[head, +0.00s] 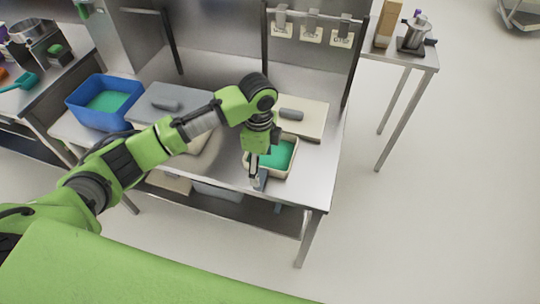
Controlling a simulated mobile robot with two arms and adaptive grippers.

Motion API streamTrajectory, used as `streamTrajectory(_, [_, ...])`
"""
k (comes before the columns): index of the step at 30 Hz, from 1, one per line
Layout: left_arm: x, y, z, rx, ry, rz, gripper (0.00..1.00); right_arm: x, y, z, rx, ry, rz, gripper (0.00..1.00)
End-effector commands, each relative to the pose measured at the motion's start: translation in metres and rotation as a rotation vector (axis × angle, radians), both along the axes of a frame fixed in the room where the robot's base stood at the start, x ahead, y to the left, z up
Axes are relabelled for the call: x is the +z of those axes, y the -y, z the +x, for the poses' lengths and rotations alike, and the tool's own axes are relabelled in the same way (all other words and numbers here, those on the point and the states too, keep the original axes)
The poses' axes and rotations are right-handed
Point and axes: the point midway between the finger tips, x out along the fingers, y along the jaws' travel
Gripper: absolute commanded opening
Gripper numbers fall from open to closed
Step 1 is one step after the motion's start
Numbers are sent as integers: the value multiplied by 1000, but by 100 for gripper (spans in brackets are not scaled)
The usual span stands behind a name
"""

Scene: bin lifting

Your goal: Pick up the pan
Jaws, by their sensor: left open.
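A small beige pan (292,169) with a green inside sits at the front right of the steel table. It is the likeliest pan in view. My left gripper (258,180) points down at the pan's left front side, with its fingers open. From this angle I cannot tell whether the fingers touch the rim or straddle it. My left arm and gripper hide the pan's left part. My right gripper is not in view.
The steel table (322,165) also holds a blue bin (75,108) with a green inside, a grey lid (185,95) and a beige lid (312,112). A side table (420,58) stands at the back right. The floor at right is clear.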

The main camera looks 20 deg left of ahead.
Motion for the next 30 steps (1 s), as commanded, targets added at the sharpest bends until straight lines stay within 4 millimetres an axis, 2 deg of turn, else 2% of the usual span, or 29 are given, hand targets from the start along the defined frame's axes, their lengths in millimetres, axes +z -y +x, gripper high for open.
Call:
streamTrajectory(8, [-22,-1,-2,0,-2,1,69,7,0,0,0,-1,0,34])
streamTrajectory(12, [-42,-3,-4,1,-3,2,69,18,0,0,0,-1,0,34])
streamTrajectory(16, [-60,-2,-3,0,0,0,69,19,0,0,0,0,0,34])
streamTrajectory(25, [-68,-2,-2,-1,3,0,69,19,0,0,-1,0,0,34])
streamTrajectory(26, [-68,-2,-2,-1,3,0,64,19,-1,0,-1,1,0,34])
streamTrajectory(30, [-67,-2,-2,-1,2,0,28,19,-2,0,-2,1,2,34])
